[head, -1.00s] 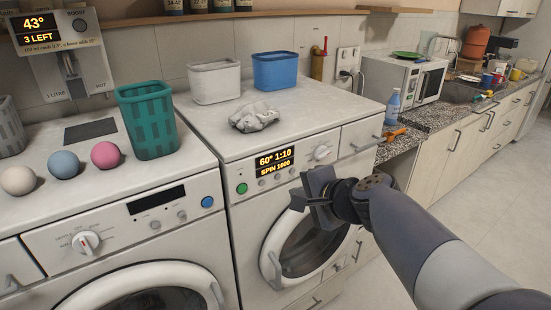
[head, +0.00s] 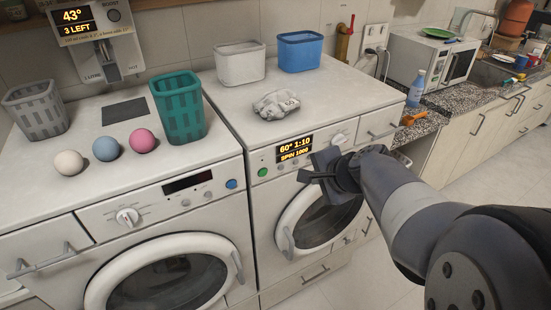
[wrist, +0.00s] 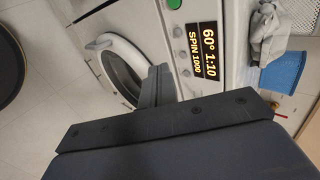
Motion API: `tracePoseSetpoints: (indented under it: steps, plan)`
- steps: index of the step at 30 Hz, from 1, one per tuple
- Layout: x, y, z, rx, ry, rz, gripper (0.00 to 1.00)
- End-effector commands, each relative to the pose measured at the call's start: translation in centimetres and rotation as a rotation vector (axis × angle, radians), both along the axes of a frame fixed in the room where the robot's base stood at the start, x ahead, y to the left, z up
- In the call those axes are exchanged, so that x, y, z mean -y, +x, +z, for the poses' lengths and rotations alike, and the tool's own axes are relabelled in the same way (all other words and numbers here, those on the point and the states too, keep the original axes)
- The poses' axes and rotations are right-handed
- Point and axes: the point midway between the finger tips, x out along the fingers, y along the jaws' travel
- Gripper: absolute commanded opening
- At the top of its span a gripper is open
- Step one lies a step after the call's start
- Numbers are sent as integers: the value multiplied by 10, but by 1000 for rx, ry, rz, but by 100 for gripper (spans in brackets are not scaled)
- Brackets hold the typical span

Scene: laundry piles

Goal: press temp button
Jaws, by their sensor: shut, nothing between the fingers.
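The right washing machine (head: 222,115) has a lit display (head: 295,147) reading 60° 1:10 and SPIN 1000. A row of small grey buttons (head: 283,168) sits just under the display; their labels are too small to read. A green button (head: 262,172) is at the left and a dial (head: 340,139) at the right. My gripper (head: 310,176) is shut and empty, in front of the panel just below the display and partly over the door. In the wrist view the shut fingers (wrist: 158,86) show near the display (wrist: 201,50). I cannot tell whether they touch.
The left washing machine (head: 60,185) carries three balls, a green basket (head: 178,108) and a grey basket (head: 37,110). A crumpled cloth (head: 276,104), a white bin (head: 240,64) and a blue bin (head: 299,52) stand on the right machine. Open floor lies at the right.

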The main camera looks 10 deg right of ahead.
Motion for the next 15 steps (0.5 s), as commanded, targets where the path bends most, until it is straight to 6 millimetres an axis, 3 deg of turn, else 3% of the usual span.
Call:
tracePoseSetpoints:
  steps: [8,15]
  plan:
    - [-1,2,-2,1,0,1,0]
    - [-8,21,-22,-3,1,4,0]
